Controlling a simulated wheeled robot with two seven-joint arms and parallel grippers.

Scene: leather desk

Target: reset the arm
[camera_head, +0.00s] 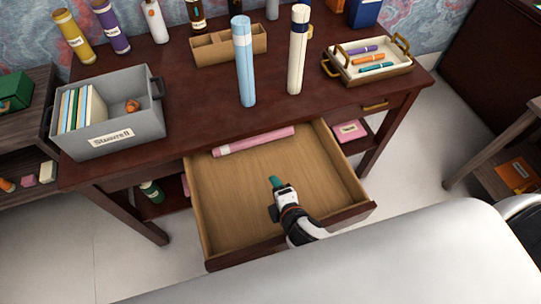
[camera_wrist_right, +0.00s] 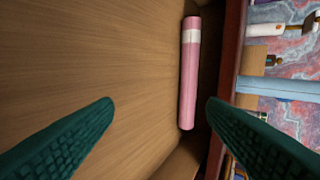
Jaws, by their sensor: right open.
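My right gripper (camera_head: 276,183) is over the open drawer (camera_head: 237,184) in the head view. In the right wrist view its two green fingers (camera_wrist_right: 160,103) are spread apart with nothing between them. A pink tube with a pale band (camera_head: 253,141) lies along the back of the drawer, apart from the gripper. The tube also shows in the right wrist view (camera_wrist_right: 189,80), beyond the fingers. My left gripper is not in view.
The desk (camera_head: 196,91) bears a grey bin (camera_head: 138,123) with books, a wooden organizer (camera_head: 217,53), a blue tube (camera_head: 244,67), a cream tube (camera_head: 297,54) and a tray (camera_head: 346,72) with pens. The drawer's front edge stands near my body. Most of its floor is clear.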

